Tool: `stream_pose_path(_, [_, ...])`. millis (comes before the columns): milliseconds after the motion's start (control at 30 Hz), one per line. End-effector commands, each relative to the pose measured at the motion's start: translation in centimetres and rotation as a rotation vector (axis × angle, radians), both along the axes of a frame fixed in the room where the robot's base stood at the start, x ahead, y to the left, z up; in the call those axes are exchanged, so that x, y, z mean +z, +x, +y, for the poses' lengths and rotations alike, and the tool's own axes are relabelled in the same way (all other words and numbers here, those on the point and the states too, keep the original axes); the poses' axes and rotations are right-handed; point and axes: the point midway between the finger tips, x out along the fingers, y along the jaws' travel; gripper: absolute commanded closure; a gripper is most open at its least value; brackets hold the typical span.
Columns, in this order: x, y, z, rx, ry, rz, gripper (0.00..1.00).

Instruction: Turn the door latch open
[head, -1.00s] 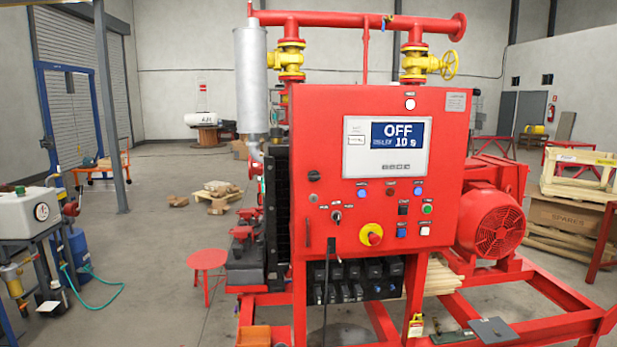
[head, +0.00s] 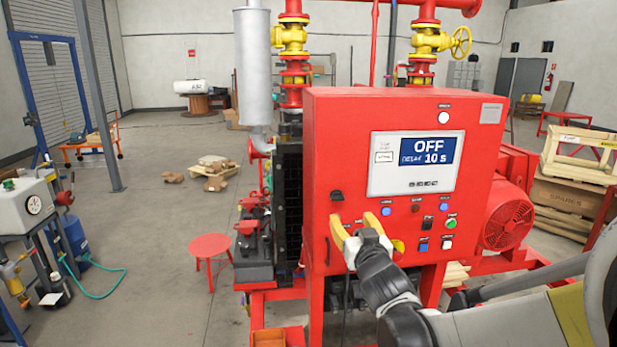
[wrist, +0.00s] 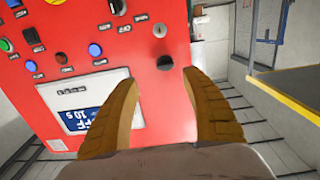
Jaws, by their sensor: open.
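The red control cabinet (head: 355,130) has a round black knob (head: 337,195) near its left edge, left of the display. I take this knob for the door latch, but the frames do not label it. In the wrist view the panel is upside down and the knob (wrist: 165,62) shows beyond and between my fingertips. My gripper (head: 356,224) is open and empty, its two yellow fingers pointing at the panel. In the head view they appear just below and right of the knob. The fingers hide the selector switch and part of the yellow-and-red stop button (head: 398,247).
The display (head: 418,162) reads OFF. Buttons (head: 450,223) sit right of my gripper. A dark vertical handle (head: 327,250) is at the panel's lower left. The red motor (head: 507,222) stands right; a red stool (head: 209,247) stands on open floor at left.

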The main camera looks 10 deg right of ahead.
Motion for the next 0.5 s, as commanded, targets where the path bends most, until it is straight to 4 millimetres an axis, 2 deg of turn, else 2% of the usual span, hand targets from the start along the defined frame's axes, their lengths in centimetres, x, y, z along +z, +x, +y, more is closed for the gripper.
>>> stream_pose_path(67, [0.6, 0.7, 0.4, 0.016, 0.000, -0.027, 0.44])
stream_pose_path(267, [0.5, 2.5, 0.7, 0.027, 0.000, -0.043, 0.44])
stream_pose_path(500, [0.5, 7.3, 0.7, 0.026, 0.000, -0.042, 0.44])
